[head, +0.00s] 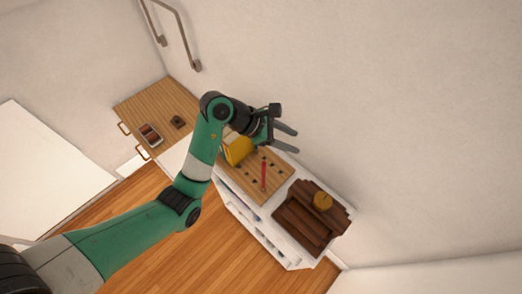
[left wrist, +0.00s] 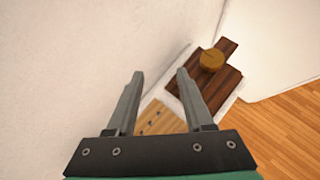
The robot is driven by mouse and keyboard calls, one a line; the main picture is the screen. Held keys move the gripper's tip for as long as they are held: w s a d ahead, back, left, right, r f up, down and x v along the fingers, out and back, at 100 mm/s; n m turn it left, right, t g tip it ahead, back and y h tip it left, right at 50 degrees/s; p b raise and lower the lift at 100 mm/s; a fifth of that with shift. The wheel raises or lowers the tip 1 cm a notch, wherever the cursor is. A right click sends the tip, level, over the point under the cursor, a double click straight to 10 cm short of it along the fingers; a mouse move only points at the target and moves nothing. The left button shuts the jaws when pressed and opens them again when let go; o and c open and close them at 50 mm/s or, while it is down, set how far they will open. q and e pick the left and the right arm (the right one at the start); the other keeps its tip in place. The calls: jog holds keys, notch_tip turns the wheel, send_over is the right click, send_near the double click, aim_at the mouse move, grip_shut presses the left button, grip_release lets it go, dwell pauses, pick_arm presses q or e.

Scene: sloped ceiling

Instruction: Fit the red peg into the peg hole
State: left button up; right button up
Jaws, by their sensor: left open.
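The red peg (head: 264,175) is a thin red stick on a light wooden board (head: 279,180) on top of the white cabinet. I cannot tell whether it lies flat or stands tilted. Several small dark spots that look like peg holes show in the board around it. My left gripper (head: 296,142) is open and empty, above and beyond the board, near the wall and apart from the peg. In the left wrist view its open fingers (left wrist: 160,75) have nothing between them, and part of the board (left wrist: 160,119) with dark holes shows below. The peg does not show there. My right gripper is not in view.
A yellow object (head: 239,151) stands at the board's left end, partly behind my arm. A wooden counter (head: 150,103) with small items is at left. The wall is close behind.

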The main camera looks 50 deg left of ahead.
pick_arm(q)
jog(key=s+a+f+g+y, duration=0.3)
jog(key=s+a+f+g, duration=0.2)
jog(key=s+a+f, duration=0.25)
jog(key=b, duration=0.1)
send_over(263, 179)
jog(key=w, duration=0.1)
notch_tip(263, 179, down, 11)
jog(key=shift+w+d+r+n, duration=0.2)
jog(key=shift+n, duration=0.1)
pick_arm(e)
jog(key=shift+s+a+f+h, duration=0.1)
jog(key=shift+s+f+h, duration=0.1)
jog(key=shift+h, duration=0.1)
pick_arm(q)
jog(key=shift+c, duration=0.4)
grip_shut()
